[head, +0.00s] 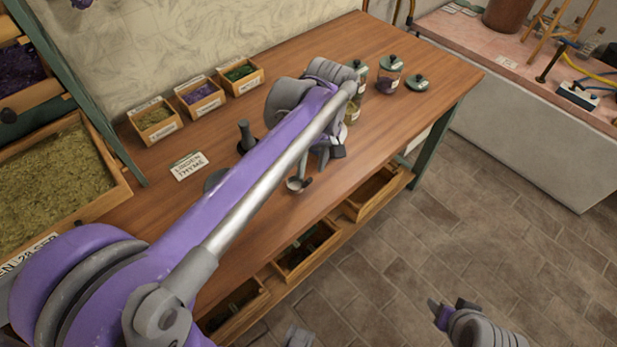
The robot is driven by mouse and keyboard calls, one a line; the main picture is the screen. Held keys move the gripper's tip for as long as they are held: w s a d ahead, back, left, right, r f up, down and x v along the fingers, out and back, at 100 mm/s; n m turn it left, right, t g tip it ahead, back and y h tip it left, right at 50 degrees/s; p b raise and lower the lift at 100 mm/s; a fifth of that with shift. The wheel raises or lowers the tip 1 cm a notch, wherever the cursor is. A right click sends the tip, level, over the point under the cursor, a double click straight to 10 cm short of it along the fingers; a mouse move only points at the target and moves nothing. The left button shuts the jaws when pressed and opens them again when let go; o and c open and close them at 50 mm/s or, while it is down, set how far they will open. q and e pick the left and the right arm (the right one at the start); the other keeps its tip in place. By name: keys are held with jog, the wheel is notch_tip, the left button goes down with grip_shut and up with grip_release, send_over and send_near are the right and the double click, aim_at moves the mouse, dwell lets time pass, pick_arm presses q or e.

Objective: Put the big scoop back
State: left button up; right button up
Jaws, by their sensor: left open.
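A metal scoop (295,185) with a round bowl shows at the front edge of the wooden table, just left of and below my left gripper (331,156). Its handle is partly hidden by my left arm, so I cannot tell whether it is the big one or how it rests. My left gripper is open above the table, close to the scoop; I see no clear grasp. My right gripper (450,311) is low at the bottom right, over the floor and away from the table; its jaw gap is unclear.
Three wooden boxes of herbs (198,97), a label card (189,166) and a dark pestle-like object (245,136) are on the table. Glass jars (389,73) and a green lid (417,83) stand at the back right.

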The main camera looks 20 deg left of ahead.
pick_arm(q)
notch_tip(320, 180, up, 2)
jog(key=shift+d+r, duration=0.15)
jog(key=shift+r, duration=0.1)
jog(key=s+f+m+t, duration=0.2)
jog(key=s+f+m, duration=0.1)
jog(key=s, duration=0.2)
jog(key=s+d+f+m+t, duration=0.1)
jog(key=s+f+m+t, duration=0.1)
jog(key=s+f+m, duration=0.1)
jog(key=s+f+m+t+h, duration=0.1)
jog(key=s+f+m+t, duration=0.1)
jog(key=s+f+m, duration=0.2)
jog(key=shift+s+d+f, duration=0.1)
jog(key=shift+s+f, duration=0.2)
jog(key=shift+s, duration=0.45)
jog(key=shift+s+d+f, duration=0.1)
jog(key=shift+s+f, duration=0.2)
jog(key=shift+s, duration=0.45)
